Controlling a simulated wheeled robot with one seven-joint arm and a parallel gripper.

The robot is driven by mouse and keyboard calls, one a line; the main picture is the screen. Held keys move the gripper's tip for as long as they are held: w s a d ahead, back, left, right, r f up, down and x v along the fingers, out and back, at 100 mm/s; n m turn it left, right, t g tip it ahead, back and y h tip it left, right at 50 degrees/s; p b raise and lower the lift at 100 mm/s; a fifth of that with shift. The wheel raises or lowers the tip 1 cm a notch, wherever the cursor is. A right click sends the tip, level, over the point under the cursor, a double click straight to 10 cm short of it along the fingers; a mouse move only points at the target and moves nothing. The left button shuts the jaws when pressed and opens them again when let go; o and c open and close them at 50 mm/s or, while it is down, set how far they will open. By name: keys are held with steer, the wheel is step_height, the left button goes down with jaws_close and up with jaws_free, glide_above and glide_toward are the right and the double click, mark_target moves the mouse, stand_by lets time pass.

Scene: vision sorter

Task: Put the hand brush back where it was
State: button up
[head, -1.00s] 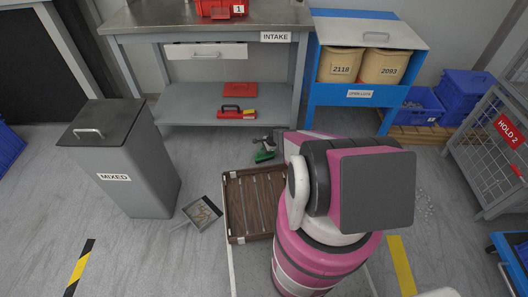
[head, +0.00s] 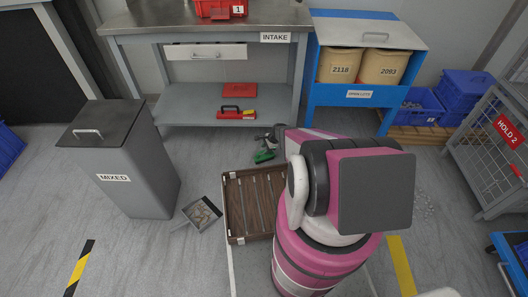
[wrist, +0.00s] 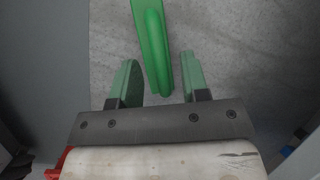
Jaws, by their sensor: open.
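The green hand brush (head: 264,156) lies on the grey floor beyond the brown slatted pallet, just in front of the workbench. In the wrist view its long green handle (wrist: 150,40) runs down from the top edge to between my fingers. My gripper (wrist: 158,78) is open, with one green-padded finger on each side of the handle and gaps showing on both sides. In the head view my gripper's dark end is just above the brush, and my arm hides part of this area. The brush's bristles cannot be made out.
A dustpan (head: 202,213) holding pale bits lies left of the brown slatted pallet (head: 226,205). The grey MIXED bin (head: 140,195) stands further left. The INTAKE bench (head: 180,90) has a low shelf with red items. Floor between bin and bench is clear.

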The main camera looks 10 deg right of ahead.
steer(key=v, duration=0.8)
steer(key=s+a+r+n+h, duration=0.1)
steer(key=s+r+n, duration=0.4)
steer(key=r, duration=0.7)
steer(key=s+a+r+n+h, duration=0.1)
steer(key=s+r+n+h, duration=0.1)
steer(key=s+r+n, duration=0.3)
steer(key=s+a+r+n+g+h, duration=0.1)
steer(key=s+r+n, duration=0.4)
steer(key=s+r, duration=0.6)
step_height(320, 180, up, 10)
steer(key=shift+a+f+h, duration=0.15)
steer(key=shift+a+h, duration=0.25)
steer(key=shift+a, duration=0.1)
steer(key=shift+s+a, duration=0.1)
